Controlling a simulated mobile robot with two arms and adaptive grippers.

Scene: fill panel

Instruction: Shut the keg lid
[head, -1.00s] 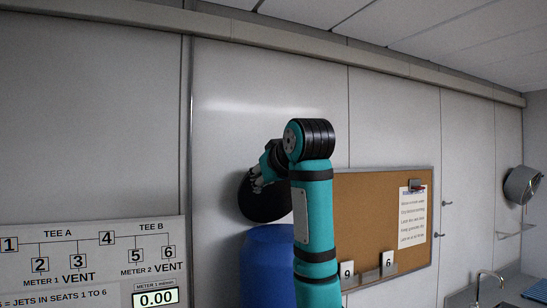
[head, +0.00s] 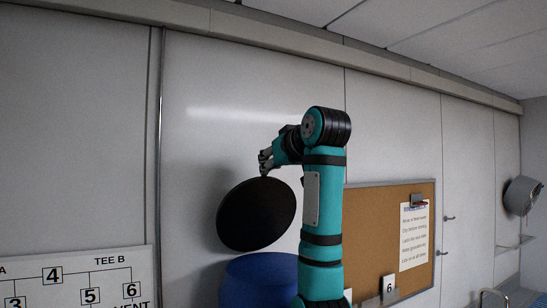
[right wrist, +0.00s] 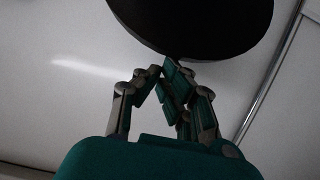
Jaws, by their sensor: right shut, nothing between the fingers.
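The keg (head: 255,285) is a blue drum at the bottom centre of the head view, its lower part out of frame. Its round black lid (head: 256,214) stands tilted up above the keg's back rim, open. My right gripper (head: 263,168) is shut and empty at the lid's upper edge. In the right wrist view the closed fingertips (right wrist: 168,65) are right at the edge of the dark lid (right wrist: 200,20); I cannot tell if they touch it. My left gripper is not in view.
A white wall panel stands close behind the lid. A cork board (head: 370,232) with a paper hangs to the right, behind my right arm. A diagram panel (head: 75,280) is at the lower left.

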